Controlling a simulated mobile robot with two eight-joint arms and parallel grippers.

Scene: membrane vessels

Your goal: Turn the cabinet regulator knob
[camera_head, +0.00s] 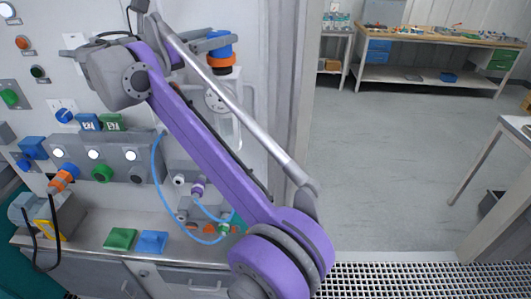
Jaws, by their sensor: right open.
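My right gripper (212,41) is at the upper left, partly hidden by my own arm, with grey fingers apart. They are beside the top of a blue-and-orange cylindrical knob (221,57), overlapping it in this view; I cannot tell whether they touch it. Below the knob is a round gauge (216,100) and a clear vessel, partly behind my arm. I cannot tell which is the cabinet regulator knob. My left gripper is not in view.
The panel at left carries buttons, such as a green one (9,97), and several knobs. A blue hose (156,180) loops down to the ledge, where a green block (120,239) and a blue block (152,242) lie. Open floor (400,150) stretches right toward a workbench (425,38).

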